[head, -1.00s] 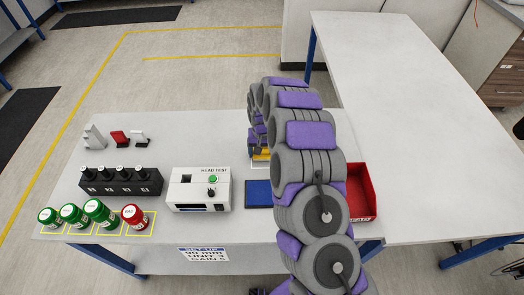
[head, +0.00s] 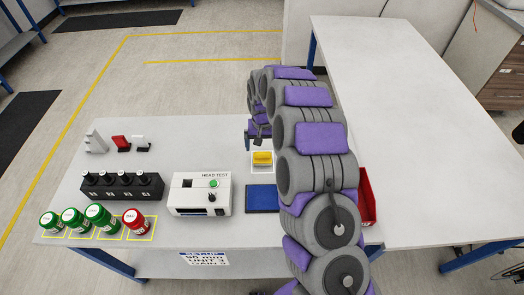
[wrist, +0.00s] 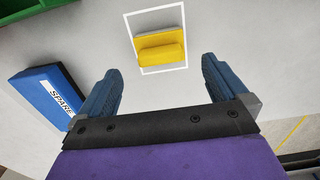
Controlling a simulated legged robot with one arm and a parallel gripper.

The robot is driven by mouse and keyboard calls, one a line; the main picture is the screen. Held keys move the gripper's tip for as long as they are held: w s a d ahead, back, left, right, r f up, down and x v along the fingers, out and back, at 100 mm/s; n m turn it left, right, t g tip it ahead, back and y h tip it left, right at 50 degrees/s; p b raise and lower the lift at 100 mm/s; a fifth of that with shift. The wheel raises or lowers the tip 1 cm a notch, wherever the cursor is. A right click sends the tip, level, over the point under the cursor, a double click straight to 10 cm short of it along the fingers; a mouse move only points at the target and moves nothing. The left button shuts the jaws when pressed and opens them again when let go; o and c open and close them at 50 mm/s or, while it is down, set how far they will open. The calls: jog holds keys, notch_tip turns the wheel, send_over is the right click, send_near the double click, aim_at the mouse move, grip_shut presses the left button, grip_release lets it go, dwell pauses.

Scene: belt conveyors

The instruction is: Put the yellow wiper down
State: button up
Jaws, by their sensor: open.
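The yellow wiper (head: 262,158) lies on the white table inside a white outlined rectangle, to the right of the head test box. It also shows in the wrist view (wrist: 160,50), inside the outline and beyond my fingertips. My gripper (wrist: 160,80) is open, with nothing between its two blue fingers, and is apart from the wiper. In the head view my gripper (head: 257,135) is just behind the wiper, partly hidden by my arm.
The head test box (head: 200,194) stands to the left. A red bin (head: 367,197) is partly hidden behind my arm.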

aim_at(262, 152)
jog(key=s+d+r, duration=0.3)
jog(key=s+r, duration=0.7)
jog(key=s+d+r, duration=0.4)
jog(key=s+r, duration=0.6)
jog(key=s+d+r+g, duration=0.1)
jog(key=s+d, duration=0.1)
jog(key=s, duration=1)
jog(key=s+d, duration=0.3)
jog(key=s, duration=1)
jog(key=shift+d+r+g, duration=0.35)
jog(key=shift+g, duration=0.05)
jog(key=shift+w, duration=0.1)
